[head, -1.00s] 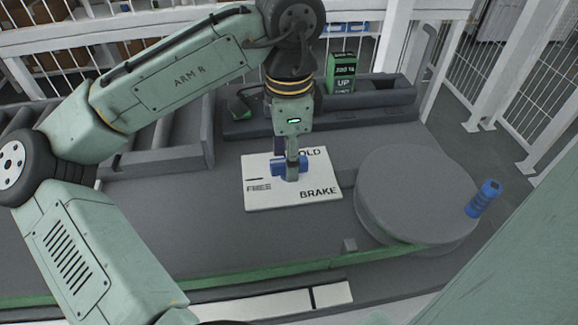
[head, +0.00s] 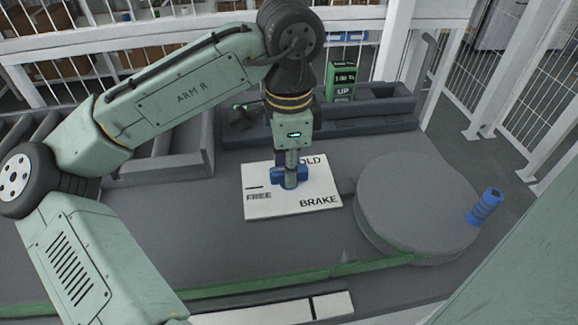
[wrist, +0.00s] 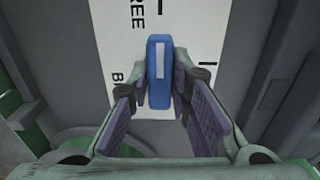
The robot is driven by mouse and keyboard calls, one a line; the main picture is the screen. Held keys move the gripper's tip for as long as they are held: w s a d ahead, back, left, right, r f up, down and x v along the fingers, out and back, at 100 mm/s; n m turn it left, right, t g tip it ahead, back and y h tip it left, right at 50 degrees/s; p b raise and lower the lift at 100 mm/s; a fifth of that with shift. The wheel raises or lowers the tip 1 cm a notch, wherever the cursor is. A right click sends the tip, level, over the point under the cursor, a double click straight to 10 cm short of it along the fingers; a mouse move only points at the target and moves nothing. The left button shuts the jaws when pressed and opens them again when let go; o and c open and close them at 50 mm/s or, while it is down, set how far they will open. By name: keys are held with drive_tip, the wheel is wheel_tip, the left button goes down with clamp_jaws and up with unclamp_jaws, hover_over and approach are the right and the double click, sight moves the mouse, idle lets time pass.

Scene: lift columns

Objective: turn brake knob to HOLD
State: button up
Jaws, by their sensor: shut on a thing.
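The blue brake knob (head: 276,178) sits on a white panel (head: 318,190) marked FREE, HOLD and BRAKE. In the head view the knob lies roughly left to right, partly hidden by my gripper (head: 290,182). In the wrist view the knob (wrist: 159,75) has a white stripe that lines up with the tick by FREE (wrist: 160,8). The other tick (wrist: 207,65) is off to the right, at about a quarter turn. My gripper (wrist: 160,97) is shut on the knob, one finger on each side. Part of the HOLD word is hidden in the head view.
A round grey drum (head: 415,205) with a blue-gripped handle (head: 484,207) stands right of the panel. A green display reading UP (head: 341,83) stands behind. A green strip (head: 300,277) runs along the front. Grey trays (head: 170,150) lie to the left.

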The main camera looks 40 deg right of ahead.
idle(0.4)
drive_tip(key=m+p, duration=0.2)
drive_tip(key=m, duration=0.2)
drive_tip(key=shift+r, duration=0.15)
drive_tip(key=shift+m+p, duration=0.7)
drive_tip(key=shift+m, duration=0.5)
drive_tip(key=m+p, duration=0.1)
drive_tip(key=m, duration=0.1)
drive_tip(key=shift+m, duration=0.3)
drive_tip(key=m+p, duration=0.1)
drive_tip(key=m, duration=0.2)
drive_tip(key=shift+m+p, duration=0.3)
drive_tip(key=shift+m, duration=0.1)
